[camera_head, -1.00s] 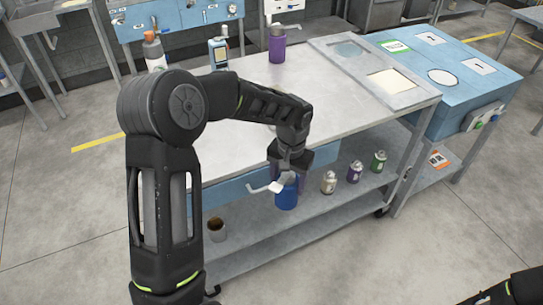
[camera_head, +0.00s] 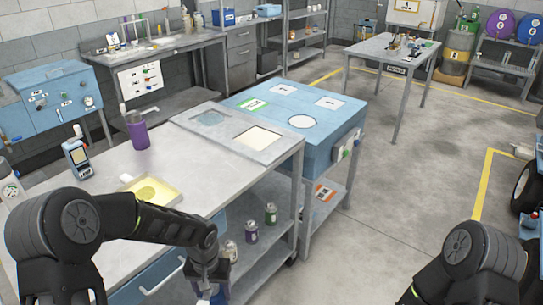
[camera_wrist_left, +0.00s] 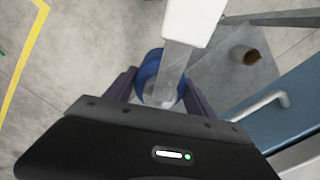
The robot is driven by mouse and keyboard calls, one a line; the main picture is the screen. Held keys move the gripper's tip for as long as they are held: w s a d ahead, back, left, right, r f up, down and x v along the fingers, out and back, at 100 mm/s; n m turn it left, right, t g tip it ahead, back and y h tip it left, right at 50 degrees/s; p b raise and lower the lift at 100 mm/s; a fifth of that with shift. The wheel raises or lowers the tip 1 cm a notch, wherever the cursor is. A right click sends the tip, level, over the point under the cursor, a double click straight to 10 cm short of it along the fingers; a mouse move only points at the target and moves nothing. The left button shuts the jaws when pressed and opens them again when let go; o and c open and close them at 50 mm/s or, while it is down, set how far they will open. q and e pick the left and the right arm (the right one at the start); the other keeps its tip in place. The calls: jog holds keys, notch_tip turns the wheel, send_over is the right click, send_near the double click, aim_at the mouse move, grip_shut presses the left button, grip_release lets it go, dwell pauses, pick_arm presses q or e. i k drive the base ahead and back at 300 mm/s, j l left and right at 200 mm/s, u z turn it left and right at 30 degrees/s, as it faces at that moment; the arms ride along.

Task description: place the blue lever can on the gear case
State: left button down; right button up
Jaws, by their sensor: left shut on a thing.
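The blue lever can (camera_head: 205,299) is held in my left gripper (camera_head: 212,277), low in front of the workbench and partly cut off by the picture's bottom edge. In the left wrist view, the blue can (camera_wrist_left: 149,68) sits between the two dark fingers of the left gripper (camera_wrist_left: 160,88), with a pale lever or spout crossing over it. No gear case can be singled out for sure; small dark machine parts (camera_head: 402,45) stand on the far grey table. My right arm shows at lower right; its gripper is out of view.
Several small cans stand on the shelf below. Floor between the cabinet and far table (camera_head: 385,50) is open.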

aim_at(327, 118)
jog(key=i+l+z, duration=0.3)
jog(key=i+z, duration=0.2)
jog(key=i, duration=0.85)
jog(key=i+j+z, duration=0.2)
jog(key=i+z, duration=0.25)
jog(key=i, duration=0.85)
